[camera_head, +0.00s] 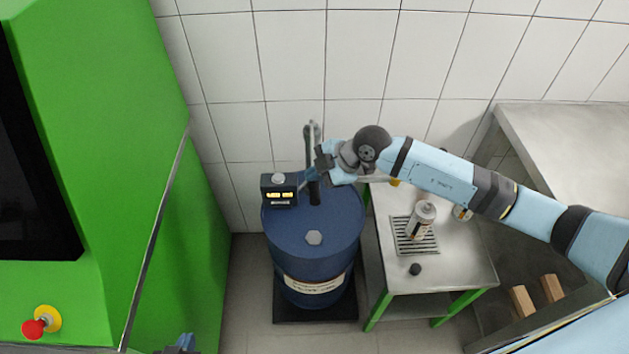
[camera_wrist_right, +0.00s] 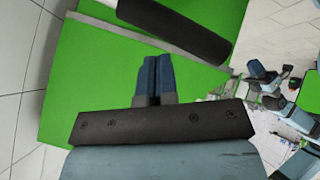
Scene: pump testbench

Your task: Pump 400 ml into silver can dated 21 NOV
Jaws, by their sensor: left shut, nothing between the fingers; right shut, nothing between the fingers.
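A blue drum (camera_head: 313,245) stands on a dark base, with a hand pump (camera_head: 313,190) on its lid. A small black meter (camera_head: 279,190) with lit yellow readouts sits on the lid; its digits are too small to read. A silver-white can (camera_head: 424,214) stands on the drip grate (camera_head: 403,240) of the side table; its date is unreadable. My right gripper (camera_head: 312,172) is at the pump, shut and empty. In the right wrist view its blue fingers (camera_wrist_right: 155,62) are together, just below a dark cylindrical grip (camera_wrist_right: 180,28). My left gripper (camera_head: 186,342) is shut at the bottom edge, mostly cut off.
My right arm passes over the steel side table (camera_head: 455,265) and partly hides another can (camera_head: 462,212). A small black cap (camera_head: 415,269) lies on the table. A green machine (camera_head: 110,130) with a red emergency button (camera_head: 34,329) fills the left. A grey bench (camera_head: 580,135) stands right.

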